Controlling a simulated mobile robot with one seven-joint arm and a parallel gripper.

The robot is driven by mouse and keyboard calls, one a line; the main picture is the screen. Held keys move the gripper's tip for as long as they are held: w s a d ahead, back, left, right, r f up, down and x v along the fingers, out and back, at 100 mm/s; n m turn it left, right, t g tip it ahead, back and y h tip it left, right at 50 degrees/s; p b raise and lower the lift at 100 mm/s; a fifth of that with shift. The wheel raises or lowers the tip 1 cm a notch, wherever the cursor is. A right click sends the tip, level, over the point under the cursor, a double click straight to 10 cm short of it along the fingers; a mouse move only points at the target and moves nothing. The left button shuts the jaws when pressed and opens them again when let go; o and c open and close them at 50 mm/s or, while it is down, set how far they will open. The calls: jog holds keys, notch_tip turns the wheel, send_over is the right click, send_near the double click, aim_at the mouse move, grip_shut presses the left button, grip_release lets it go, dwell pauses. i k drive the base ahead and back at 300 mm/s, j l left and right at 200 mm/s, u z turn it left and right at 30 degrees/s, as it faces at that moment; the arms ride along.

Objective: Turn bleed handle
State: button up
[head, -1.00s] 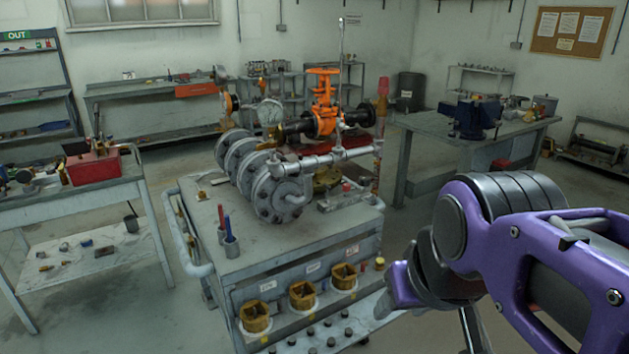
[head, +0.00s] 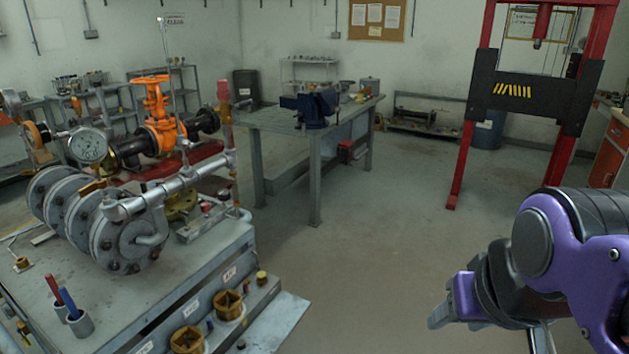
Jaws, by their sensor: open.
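The valve assembly stands on a grey metal bench (head: 215,262) at left. It has an orange gate valve (head: 160,120) with a handwheel on top, a pressure gauge (head: 88,146), large bolted flanges (head: 118,235) and a silver pipe (head: 165,190). A small yellow lever (head: 92,187) sits above the flanges, and a small red-topped fitting (head: 206,207) is on the near right. I cannot tell which part is the bleed handle. My gripper (head: 470,312) is at the lower right, open, well apart from the assembly; its fingers are hard to make out and partly out of frame.
Pens stand in a grey cup (head: 78,322) on the bench's near corner. A workbench (head: 265,122) with a blue vise (head: 312,108) stands behind. A red press (head: 472,150) is at right. The floor between is clear.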

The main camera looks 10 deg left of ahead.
aim_at(185, 214)
jog(key=i+z, duration=0.65)
jog(key=i+j, duration=0.15)
jog(key=i, duration=0.35)
jog(key=i+j, duration=0.15)
jog(key=i, duration=0.4)
jog(key=i+u, duration=0.3)
jog(key=i, duration=0.85)
jog(key=i+u, duration=1)
jog(key=u, duration=0.3)
jog(key=i+u, duration=0.15)
jog(key=u, duration=0.25)
jog(key=i+u, duration=0.15)
jog(key=u, duration=0.25)
jog(key=i+j+u, duration=0.1)
jog(key=u, duration=0.25)
jog(key=i+u, duration=0.55)
jog(key=u, duration=0.15)
jog(key=i+u, duration=0.35)
jog(key=i+l+u, duration=0.15)
jog(key=i+u, duration=0.15)
